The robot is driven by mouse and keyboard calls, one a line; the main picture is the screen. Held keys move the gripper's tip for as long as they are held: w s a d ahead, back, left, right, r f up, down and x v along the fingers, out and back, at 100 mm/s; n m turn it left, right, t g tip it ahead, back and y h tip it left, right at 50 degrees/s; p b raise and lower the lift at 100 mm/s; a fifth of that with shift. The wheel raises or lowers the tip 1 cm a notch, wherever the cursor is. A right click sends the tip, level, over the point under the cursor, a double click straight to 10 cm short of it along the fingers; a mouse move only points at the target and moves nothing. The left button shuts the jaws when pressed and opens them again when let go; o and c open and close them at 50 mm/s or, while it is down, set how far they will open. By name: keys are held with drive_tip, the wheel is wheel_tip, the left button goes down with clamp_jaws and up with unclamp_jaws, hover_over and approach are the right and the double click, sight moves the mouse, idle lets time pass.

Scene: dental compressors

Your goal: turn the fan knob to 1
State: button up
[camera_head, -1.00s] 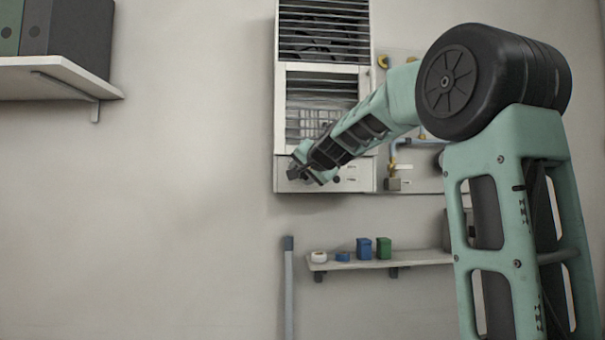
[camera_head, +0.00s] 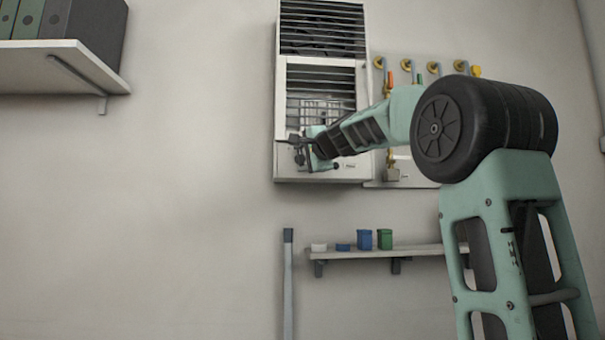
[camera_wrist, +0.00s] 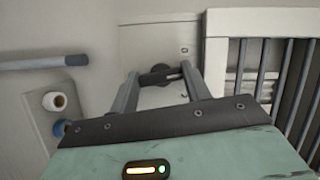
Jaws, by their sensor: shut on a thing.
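The fan unit (camera_head: 322,100) is a tall white wall box with dark slats. It also shows at the right of the wrist view (camera_wrist: 222,20). My gripper (camera_head: 284,143) is at the lower left front of this unit. In the wrist view, the dark round fan knob (camera_wrist: 158,73) sits on a pale panel, between the tips of my gripper (camera_wrist: 160,78). The gripper is shut on the knob, its fingers on either side. The knob's markings cannot be read. In the head view my gripper and wrist cover part of the lower panel, where a small dark round part (camera_head: 336,166) shows.
Pipes with yellow fittings (camera_head: 433,68) are on the wall right of the unit, behind my arm. A small shelf (camera_head: 375,253) below holds several small blue, green and white items. A grey pole (camera_head: 288,285) stands left of it. A shelf (camera_head: 60,65) with binders is upper left.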

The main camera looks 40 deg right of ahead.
drive_tip(key=shift+f+m+t+b, duration=0.2)
drive_tip(key=shift+m+t+b, duration=0.1)
drive_tip(key=shift+m+b, duration=0.5)
drive_tip(key=shift+r, duration=0.1)
drive_tip(key=shift+c, duration=0.2)
drive_tip(key=o, duration=1)
drive_tip(key=b+v, duration=0.5)
drive_tip(key=v, duration=1.2)
drive_tip(key=shift+s, duration=0.2)
drive_tip(key=shift+a, duration=0.1)
